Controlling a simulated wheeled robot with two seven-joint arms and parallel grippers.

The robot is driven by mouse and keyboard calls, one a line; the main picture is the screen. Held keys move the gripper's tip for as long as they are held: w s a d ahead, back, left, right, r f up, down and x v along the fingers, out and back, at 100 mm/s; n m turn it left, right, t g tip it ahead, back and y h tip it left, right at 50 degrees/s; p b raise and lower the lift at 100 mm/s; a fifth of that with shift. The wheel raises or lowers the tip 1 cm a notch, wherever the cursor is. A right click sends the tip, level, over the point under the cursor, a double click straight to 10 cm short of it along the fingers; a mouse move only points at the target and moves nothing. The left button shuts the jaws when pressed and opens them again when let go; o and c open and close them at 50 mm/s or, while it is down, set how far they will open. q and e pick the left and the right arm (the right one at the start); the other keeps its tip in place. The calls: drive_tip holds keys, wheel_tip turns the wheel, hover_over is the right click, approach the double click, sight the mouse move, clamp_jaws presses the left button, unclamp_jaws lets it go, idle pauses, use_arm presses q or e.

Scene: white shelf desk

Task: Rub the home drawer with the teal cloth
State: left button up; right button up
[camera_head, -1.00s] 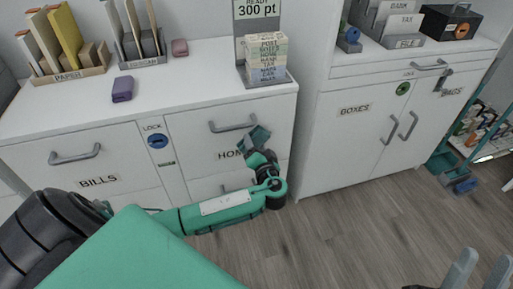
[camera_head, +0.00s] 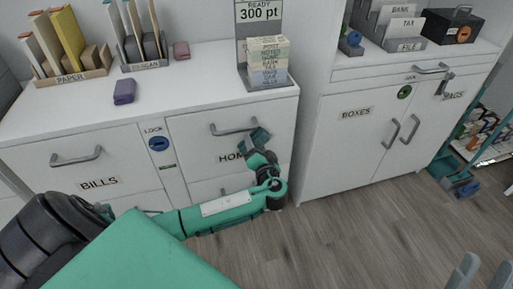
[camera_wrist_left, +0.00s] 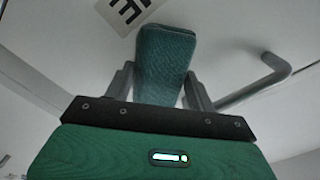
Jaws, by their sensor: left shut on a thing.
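The home drawer (camera_head: 195,133) is the white drawer front at upper centre of the low cabinet, with a grey bar handle and a HOME label partly hidden by the cloth. My left gripper (camera_head: 261,152) is shut on the teal cloth (camera_head: 259,138), a folded pad held at the drawer's right part, below the handle. In the left wrist view the cloth (camera_wrist_left: 165,55) sits between the fingers (camera_wrist_left: 160,88), beside the label and the handle. Whether it touches the drawer face I cannot tell. My right gripper (camera_head: 483,275) shows only as two separated grey fingertips at the bottom right.
The bar handle (camera_head: 234,130) sticks out above the cloth. The bills drawer (camera_head: 60,180) is to the left, past the lock panel (camera_head: 159,144). A block stack (camera_head: 268,62) stands on the top. The boxes cabinet (camera_head: 350,150) is to the right. The floor (camera_head: 370,225) in front is clear.

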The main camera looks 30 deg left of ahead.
use_arm(q)
drive_tip(key=shift+w+a, duration=0.35)
drive_tip(key=shift+a, duration=0.1)
